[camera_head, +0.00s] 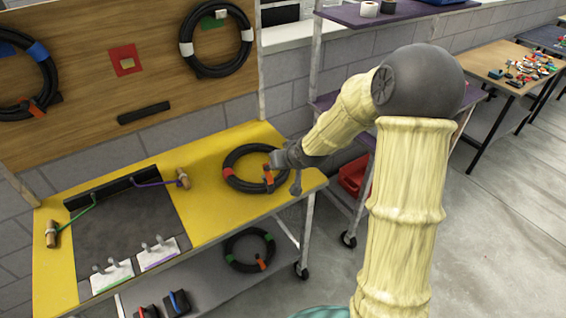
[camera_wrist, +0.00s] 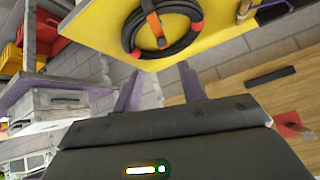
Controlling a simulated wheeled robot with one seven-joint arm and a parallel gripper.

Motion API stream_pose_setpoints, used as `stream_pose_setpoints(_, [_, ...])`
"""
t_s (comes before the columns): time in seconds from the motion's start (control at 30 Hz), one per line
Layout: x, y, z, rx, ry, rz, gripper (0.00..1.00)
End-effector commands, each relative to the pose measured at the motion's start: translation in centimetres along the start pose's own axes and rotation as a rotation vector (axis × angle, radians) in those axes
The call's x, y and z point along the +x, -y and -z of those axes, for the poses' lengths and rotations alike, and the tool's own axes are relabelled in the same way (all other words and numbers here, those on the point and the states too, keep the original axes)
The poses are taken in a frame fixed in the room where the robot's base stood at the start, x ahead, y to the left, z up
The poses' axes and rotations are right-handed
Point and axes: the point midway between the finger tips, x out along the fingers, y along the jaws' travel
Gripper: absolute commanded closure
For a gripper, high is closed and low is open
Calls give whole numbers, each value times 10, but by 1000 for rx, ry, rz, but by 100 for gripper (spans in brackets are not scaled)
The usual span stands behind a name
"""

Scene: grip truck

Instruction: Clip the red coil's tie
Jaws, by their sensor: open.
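The red coil (camera_head: 238,184) is a black ring with red bands, lying flat on the yellow tabletop near its right end. An orange tie (camera_head: 268,176) wraps around its right side. My gripper (camera_head: 296,184) is beside the coil's right side, close to the tie in the picture; the gap is hard to judge. In the wrist view, the coil (camera_wrist: 186,44) and its tie (camera_wrist: 153,22) are at the top, beyond the fingertips. My gripper's two purple fingers (camera_wrist: 160,82) are apart with nothing between them.
The yellow table (camera_head: 215,215) also bears a dark mat with green and purple cords and wooden handles. Coils with blue (camera_head: 38,52) and white (camera_head: 187,48) bands hang on the board. A green-banded coil (camera_head: 232,248) lies below. A purple-shelved rack (camera_head: 345,14) stands behind my arm.

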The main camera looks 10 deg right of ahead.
Motion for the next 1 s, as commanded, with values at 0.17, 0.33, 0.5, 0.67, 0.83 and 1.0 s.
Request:
stream_pose_setpoints(0.17, [1, 0, 0, 0, -1, 0, 70])
stream_pose_setpoints(0.33, [9, -3, -8, -11, -36, -3, 100])
stream_pose_setpoints(0.5, [23, -10, -21, -38, -143, -9, 100])
stream_pose_setpoints(0.67, [31, -15, -32, -70, -269, -9, 100])
stream_pose_setpoints(0.83, [35, -19, -45, -101, -401, -3, 100])
stream_pose_setpoints(1.0, [36, -20, -60, -130, -534, 9, 100])
